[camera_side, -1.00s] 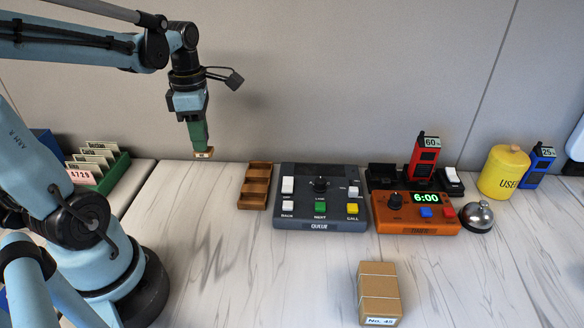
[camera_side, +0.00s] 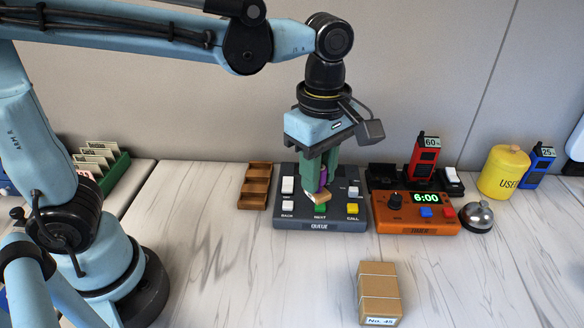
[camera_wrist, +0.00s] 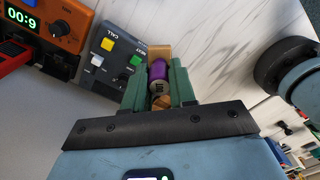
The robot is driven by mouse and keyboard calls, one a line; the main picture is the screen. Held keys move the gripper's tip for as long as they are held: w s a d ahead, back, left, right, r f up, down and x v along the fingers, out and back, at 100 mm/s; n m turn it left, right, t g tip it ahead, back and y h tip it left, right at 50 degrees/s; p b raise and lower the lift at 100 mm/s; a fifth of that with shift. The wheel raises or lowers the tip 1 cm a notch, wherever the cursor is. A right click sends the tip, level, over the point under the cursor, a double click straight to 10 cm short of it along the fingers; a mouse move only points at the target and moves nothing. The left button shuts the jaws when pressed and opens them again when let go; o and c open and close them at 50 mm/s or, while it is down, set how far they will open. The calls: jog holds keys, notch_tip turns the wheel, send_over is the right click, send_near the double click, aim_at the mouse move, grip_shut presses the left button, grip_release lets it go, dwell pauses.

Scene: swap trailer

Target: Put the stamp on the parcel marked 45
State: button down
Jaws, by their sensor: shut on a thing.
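My gripper (camera_side: 320,190) has green fingers and is shut on a stamp with a purple handle (camera_side: 323,178) and a tan block base (camera_side: 317,199). In the side view it is above the grey QUEUE panel, with the base tilted. The wrist view shows the purple stamp (camera_wrist: 158,78) between the green fingers, with its tan block (camera_wrist: 160,52) beyond the fingertips. The brown parcel (camera_side: 378,287) labelled "No. 45" lies on the table at the front, right of my gripper and nearer the side camera. Nothing touches the parcel.
The QUEUE panel (camera_side: 294,220) has several buttons. An orange timer (camera_side: 400,222) reading 6:00, a bell (camera_side: 478,214) and a yellow USED pot (camera_side: 503,172) stand right. A wooden rack (camera_side: 255,186) is left of the panel. The front table is mostly clear.

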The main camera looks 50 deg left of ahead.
jog(key=s+d+r+m, duration=0.1)
jog(key=s+d+m, duration=0.35)
jog(key=d, duration=0.45)
jog(key=s+d+m, duration=0.3)
jog(key=s+d, duration=0.2)
jog(key=d, duration=0.4)
send_over(380, 286)
notch_tip(380, 286, down, 7)
jog(key=shift+r, duration=0.2)
jog(key=shift+f, duration=1.95)
jog(key=shift+f, duration=0.15)
jog(key=c, duration=0.9)
grip_release()
